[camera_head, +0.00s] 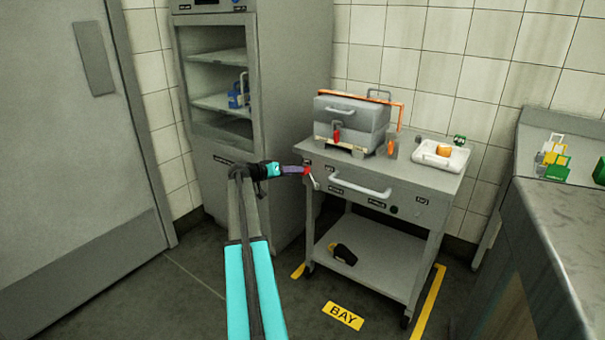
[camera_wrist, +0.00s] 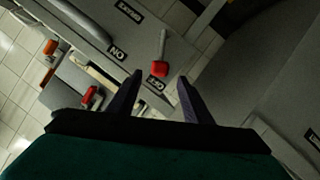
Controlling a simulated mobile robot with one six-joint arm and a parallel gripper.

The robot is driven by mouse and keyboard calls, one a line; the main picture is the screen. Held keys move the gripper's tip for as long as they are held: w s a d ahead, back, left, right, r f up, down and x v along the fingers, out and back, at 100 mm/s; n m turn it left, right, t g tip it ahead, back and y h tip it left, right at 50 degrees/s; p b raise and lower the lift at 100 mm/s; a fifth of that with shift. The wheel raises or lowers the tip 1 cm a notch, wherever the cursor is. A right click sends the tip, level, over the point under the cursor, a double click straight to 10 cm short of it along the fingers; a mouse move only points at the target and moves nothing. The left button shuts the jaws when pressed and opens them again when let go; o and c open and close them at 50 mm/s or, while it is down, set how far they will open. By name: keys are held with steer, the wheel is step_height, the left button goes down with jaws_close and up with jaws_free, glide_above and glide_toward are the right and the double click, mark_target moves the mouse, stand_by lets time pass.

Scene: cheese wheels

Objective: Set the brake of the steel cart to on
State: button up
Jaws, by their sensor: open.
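The steel cart (camera_head: 345,173) stands against the tiled wall. Its brake lever (camera_head: 315,183), a pale bar with a red knob (camera_head: 307,171), is on the front panel's left end. In the wrist view the red knob (camera_wrist: 159,68) lies beside the OFF label (camera_wrist: 156,83); the ON label (camera_wrist: 118,51) is off to the left. My gripper (camera_head: 296,170) reaches the cart's front left corner. In the wrist view my gripper (camera_wrist: 160,77) is open, its two dark fingers on either side of the knob in the picture. I cannot tell whether they touch it.
A grey case (camera_head: 350,108) and a white tray (camera_head: 458,160) stand on the cart top. A front handle (camera_head: 360,188) sticks out right of the lever. A tall cabinet (camera_head: 280,120) is close behind on the left. A bench (camera_head: 565,215) stands right. Open floor lies in front.

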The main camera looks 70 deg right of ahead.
steer(key=shift+x, duration=3.5)
jaws_close()
steer(key=shift+s+a, duration=0.15)
steer(key=shift+a, duration=0.05)
steer(key=shift+w+b, duration=0.3)
